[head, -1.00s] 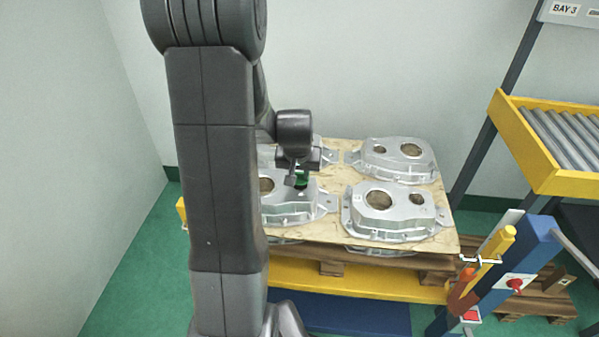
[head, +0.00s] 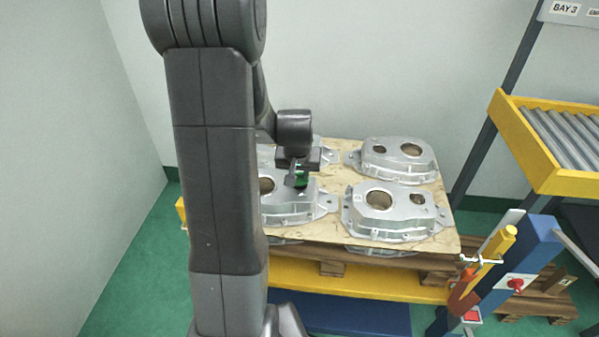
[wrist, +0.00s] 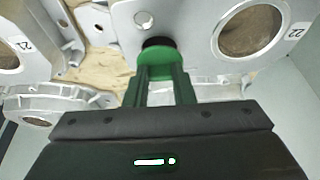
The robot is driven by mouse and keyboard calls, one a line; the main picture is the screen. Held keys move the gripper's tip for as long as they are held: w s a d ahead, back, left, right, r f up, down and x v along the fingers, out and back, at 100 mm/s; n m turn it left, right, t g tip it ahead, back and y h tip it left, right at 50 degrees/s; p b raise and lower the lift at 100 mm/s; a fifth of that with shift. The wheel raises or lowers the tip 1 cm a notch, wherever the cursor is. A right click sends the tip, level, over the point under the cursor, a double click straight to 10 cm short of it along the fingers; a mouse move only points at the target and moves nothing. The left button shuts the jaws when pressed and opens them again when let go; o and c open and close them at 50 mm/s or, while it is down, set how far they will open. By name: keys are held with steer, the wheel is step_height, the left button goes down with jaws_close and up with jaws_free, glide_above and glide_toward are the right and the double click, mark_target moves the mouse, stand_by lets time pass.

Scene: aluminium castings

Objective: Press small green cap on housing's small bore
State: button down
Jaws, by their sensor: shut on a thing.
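My gripper (wrist: 163,85) is shut on the small green cap (wrist: 152,57). The cap also shows as a green patch under the gripper in the head view (head: 301,182). The silver housing (head: 292,209) lies at the front left of the pallet, partly hidden by my arm. In the wrist view, this housing (wrist: 188,22) bears the label 22 beside its large bore (wrist: 250,31). The cap is at the small-bore end of the housing, with a dark round edge just beyond it. The small bore is mostly hidden, and I cannot tell whether the cap is seated.
Another housing (head: 392,221) sits to the right and one (head: 397,165) behind it, all on a plywood sheet (head: 340,233). A yellow roller rack (head: 535,170) and a blue post (head: 520,255) stand at the right.

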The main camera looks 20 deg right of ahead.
steer(key=shift+f+b, duration=0.8)
steer(key=shift+f, duration=0.25)
steer(key=c, duration=1.1)
jaws_free()
steer(key=shift+c, duration=0.2)
steer(key=p+v, duration=0.2)
steer(key=v, duration=1.2)
steer(key=shift+f, duration=0.15)
steer(key=b+x, duration=0.2)
steer(key=x, duration=1.1)
steer(key=shift+w+d+f, duration=0.1)
steer(key=shift+w+f, duration=0.05)
steer(key=shift+f, duration=0.15)
steer(key=shift+r, duration=0.2)
